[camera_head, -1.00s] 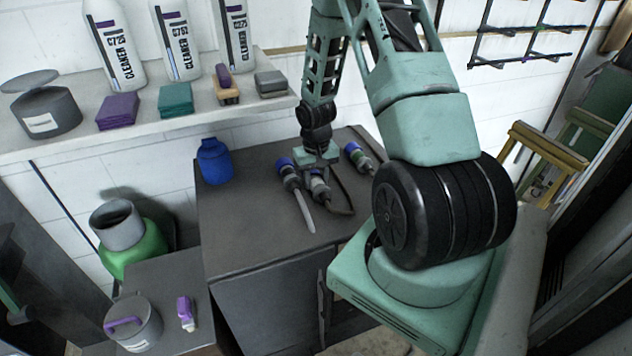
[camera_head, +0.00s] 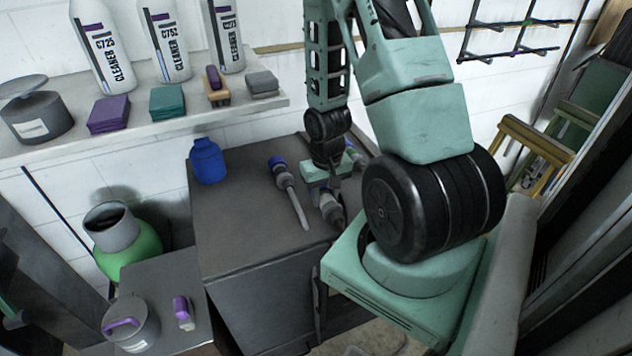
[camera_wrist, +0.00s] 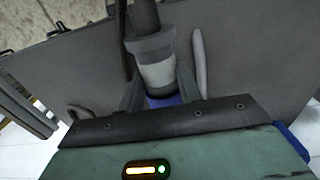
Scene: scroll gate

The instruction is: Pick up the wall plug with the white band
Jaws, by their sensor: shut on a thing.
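My gripper (camera_head: 328,192) is shut on a wall plug (camera_head: 332,210) over the dark cabinet top. In the wrist view the held plug (camera_wrist: 157,66) has a grey collar, a broad white band and a blue end, with a finger on each side of it. Its blue end is partly hidden by my gripper. A second plug (camera_head: 287,180) with a blue end and a long pale grey tip lies on the top, left of my gripper and apart from it. A third plug (camera_head: 355,156) shows partly behind my arm. I cannot tell how high the held plug is.
A blue bottle (camera_head: 208,161) stands at the left of the cabinet top (camera_head: 235,225). A wall shelf (camera_head: 180,128) with white bottles, sponges and a pot is behind. The cabinet top between the blue bottle and the plugs is clear.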

